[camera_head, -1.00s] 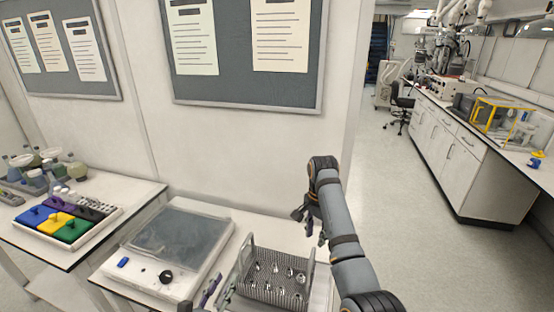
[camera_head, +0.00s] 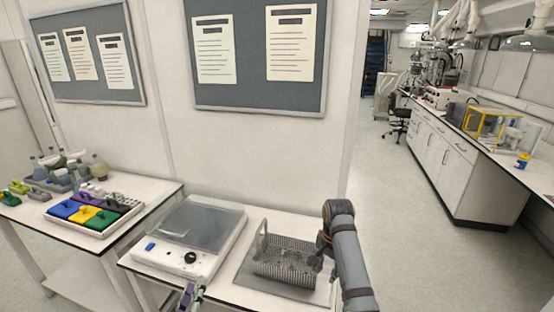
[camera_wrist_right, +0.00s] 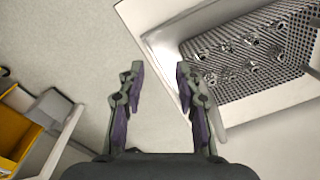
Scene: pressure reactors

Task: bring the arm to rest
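My right arm comes down at the right of the near table in the head view, with its gripper (camera_head: 318,262) beside the right side of a grey perforated basket (camera_head: 272,268), partly hidden by the arm. In the right wrist view the right gripper (camera_wrist_right: 158,78) is open, its two purple-lined fingers apart with nothing between them. The floor shows between and beyond the fingers. The basket (camera_wrist_right: 290,60), holding several small metal parts, lies to their right. My left gripper (camera_head: 190,294) shows at the bottom edge of the head view, in front of the flat-topped device; its opening is unclear.
The flat-topped white device (camera_head: 172,258) stands left of the basket. A tray of coloured blocks (camera_head: 75,226) and flasks are on the left table. Floor (camera_head: 425,250) is open at right, before a long bench (camera_head: 450,185). A yellow bin (camera_wrist_right: 15,140) shows in the wrist view.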

